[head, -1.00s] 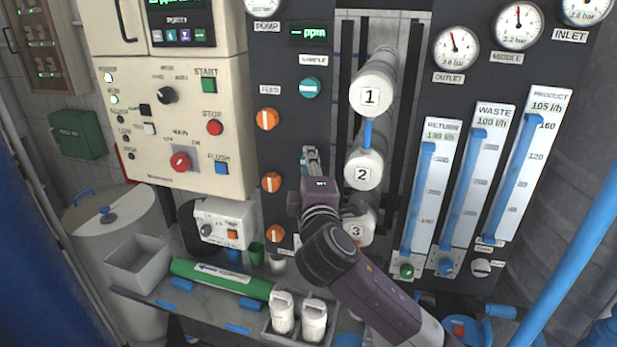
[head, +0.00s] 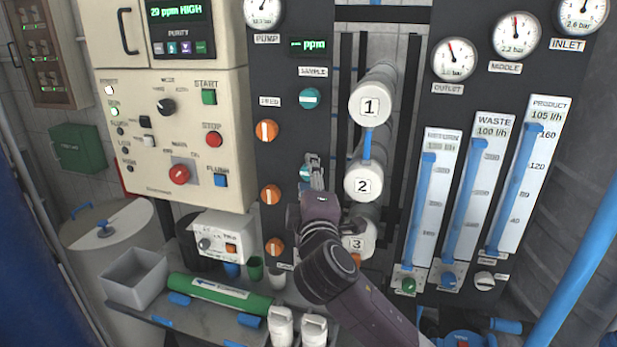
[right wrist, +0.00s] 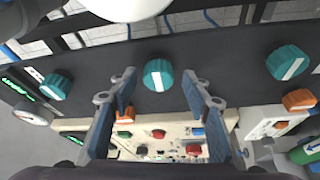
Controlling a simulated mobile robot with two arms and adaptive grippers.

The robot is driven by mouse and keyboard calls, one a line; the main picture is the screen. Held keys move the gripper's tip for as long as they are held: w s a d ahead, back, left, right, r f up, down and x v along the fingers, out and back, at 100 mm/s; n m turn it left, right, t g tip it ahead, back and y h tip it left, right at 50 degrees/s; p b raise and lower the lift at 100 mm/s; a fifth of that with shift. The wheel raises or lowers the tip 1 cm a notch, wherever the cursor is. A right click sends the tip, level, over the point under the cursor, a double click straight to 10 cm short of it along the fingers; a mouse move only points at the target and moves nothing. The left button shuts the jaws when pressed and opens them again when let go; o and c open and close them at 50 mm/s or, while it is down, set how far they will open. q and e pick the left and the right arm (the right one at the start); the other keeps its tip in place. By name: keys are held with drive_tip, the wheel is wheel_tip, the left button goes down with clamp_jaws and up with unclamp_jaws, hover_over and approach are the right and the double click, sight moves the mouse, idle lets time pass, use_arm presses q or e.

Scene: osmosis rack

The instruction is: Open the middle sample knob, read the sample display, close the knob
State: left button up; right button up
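The middle sample knob is a round teal knob with a white bar (right wrist: 158,74). In the head view its left edge (head: 304,173) shows beside my right gripper (head: 314,170), which hides the rest. In the right wrist view the open fingers of my right gripper (right wrist: 159,80) stand on both sides of this knob, with visible gaps. The upper teal knob (head: 309,98) also shows at the left of the wrist view (right wrist: 56,86); another teal knob (right wrist: 287,62) is at its right. The sample display (head: 308,45) shows green "ppm"; I can read no number. My left gripper is not in view.
Orange knobs (head: 267,131) line the panel left of the teal ones. White cylinders numbered 1 (head: 370,105), 2 (head: 362,184) and 3 stand close to the right of my gripper. A shelf below holds a grey bin (head: 136,282) and a green tube (head: 220,294).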

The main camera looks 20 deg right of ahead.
drive_tip(key=r+v, duration=0.1)
drive_tip(key=v, duration=1.1)
drive_tip(key=shift+f, duration=0.5)
